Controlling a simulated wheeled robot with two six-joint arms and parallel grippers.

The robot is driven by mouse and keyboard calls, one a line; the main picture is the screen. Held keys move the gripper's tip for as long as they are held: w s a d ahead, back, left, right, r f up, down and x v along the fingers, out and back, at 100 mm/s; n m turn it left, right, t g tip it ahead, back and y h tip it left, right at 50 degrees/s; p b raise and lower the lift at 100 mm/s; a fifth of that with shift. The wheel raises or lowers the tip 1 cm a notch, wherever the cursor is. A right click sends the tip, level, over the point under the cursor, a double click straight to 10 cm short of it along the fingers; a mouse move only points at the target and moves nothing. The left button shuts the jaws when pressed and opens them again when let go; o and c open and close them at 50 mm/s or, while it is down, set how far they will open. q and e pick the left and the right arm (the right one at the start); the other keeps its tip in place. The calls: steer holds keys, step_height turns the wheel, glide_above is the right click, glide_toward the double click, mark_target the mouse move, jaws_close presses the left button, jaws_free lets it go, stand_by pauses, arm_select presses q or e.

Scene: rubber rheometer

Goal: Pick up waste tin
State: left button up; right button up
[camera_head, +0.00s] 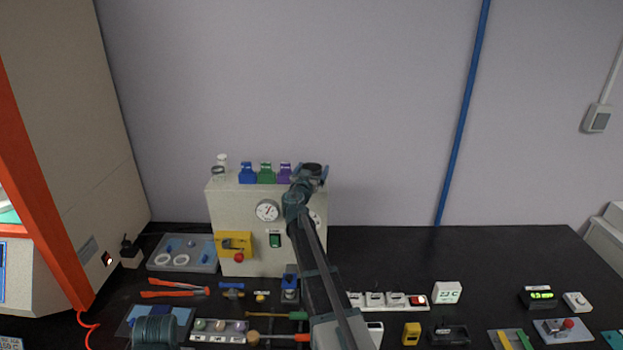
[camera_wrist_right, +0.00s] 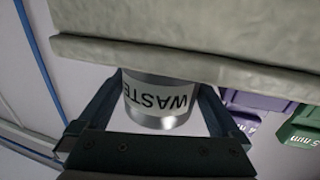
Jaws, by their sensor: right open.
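The waste tin (camera_wrist_right: 157,98) is a grey metal can with a white WASTE label, which reads upside down in the right wrist view. It stands at the top right of the beige cabinet; in the head view its dark top (camera_head: 313,167) shows just above my right gripper (camera_head: 306,182). My right gripper (camera_wrist_right: 160,88) is open, with one finger on each side of the tin. Contact between the fingers and the tin cannot be made out. The gripper hides much of the tin in the head view. My left gripper's jaws do not show.
The beige cabinet (camera_head: 236,206) carries purple (camera_head: 284,173), green (camera_head: 265,173) and blue (camera_head: 247,173) holders left of the tin, and a clear jar (camera_head: 222,161). My right arm crosses above the crowded black bench (camera_head: 420,255). The back right of the bench is clear.

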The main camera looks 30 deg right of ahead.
steer(key=shift+x, duration=0.8)
steer(key=shift+c, duration=0.2)
steer(key=c, duration=1.1)
steer(key=shift+r, duration=0.1)
steer(key=shift+c, duration=0.2)
steer(key=shift+r+p, duration=0.4)
steer(key=shift+p, duration=0.1)
step_height(320, 180, up, 3)
steer(key=p, duration=0.3)
steer(key=w+a+r+p+v, duration=0.1)
steer(key=v, duration=1.5)
steer(key=shift+w+a, duration=0.2)
steer(key=shift+a, duration=0.1)
